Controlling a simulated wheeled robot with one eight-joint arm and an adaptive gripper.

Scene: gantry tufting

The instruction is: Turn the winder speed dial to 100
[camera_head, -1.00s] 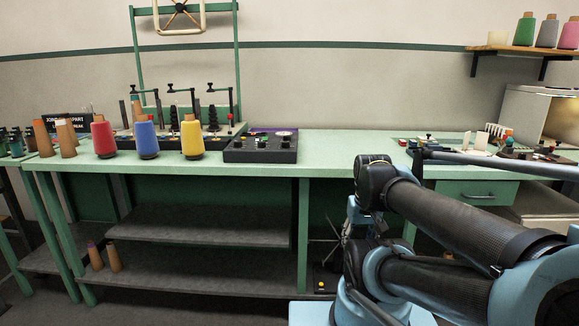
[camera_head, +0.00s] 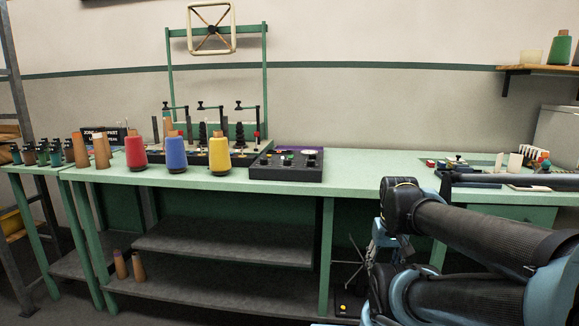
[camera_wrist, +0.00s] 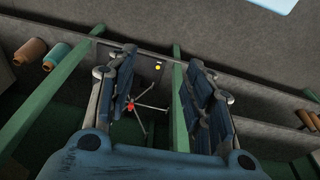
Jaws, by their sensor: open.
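A black control box (camera_head: 286,166) with several knobs and a round pale gauge (camera_head: 312,152) sits on the green bench, right of the yellow cone. The knobs are too small to read, so I cannot tell which is the winder speed dial or its setting. My gripper (camera_wrist: 158,85) is open and empty in the wrist view, its fingers spread and pointing toward the floor area under the bench. In the head view my gripper (camera_head: 375,260) hangs below the bench top, partly hidden by my arm, well apart from the control box.
Red (camera_head: 136,152), blue (camera_head: 176,152) and yellow (camera_head: 220,155) yarn cones stand along the bench front. A green frame (camera_head: 265,85) rises behind. A lower shelf (camera_head: 225,241) and bench leg (camera_head: 326,255) are near my gripper.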

